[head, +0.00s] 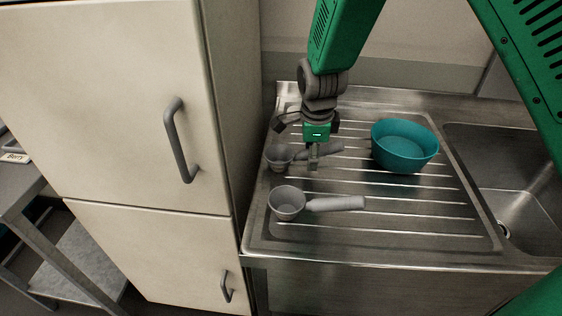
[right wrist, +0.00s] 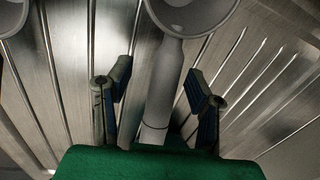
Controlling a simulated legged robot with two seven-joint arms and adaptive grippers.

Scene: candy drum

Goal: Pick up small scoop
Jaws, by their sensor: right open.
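Two grey scoops lie on the ribbed steel drainboard (head: 400,215). The back scoop (head: 279,158) looks the smaller, with its cup to the left and its handle to the right. The front scoop (head: 287,203) looks larger, its handle also pointing right. My right gripper (head: 313,160) is open, pointing down at the back scoop's handle and partly hiding it. In the right wrist view, a scoop handle (right wrist: 164,80) runs between the two open fingers (right wrist: 158,86), apart from both. Its cup is cut off at the top edge. My left gripper is not in view.
A teal bowl (head: 404,145) stands on the drainboard right of the gripper. A sink basin (head: 510,190) lies farther right. A tall cream cabinet (head: 110,110) with grey handles closes off the left. The drainboard's front right is clear.

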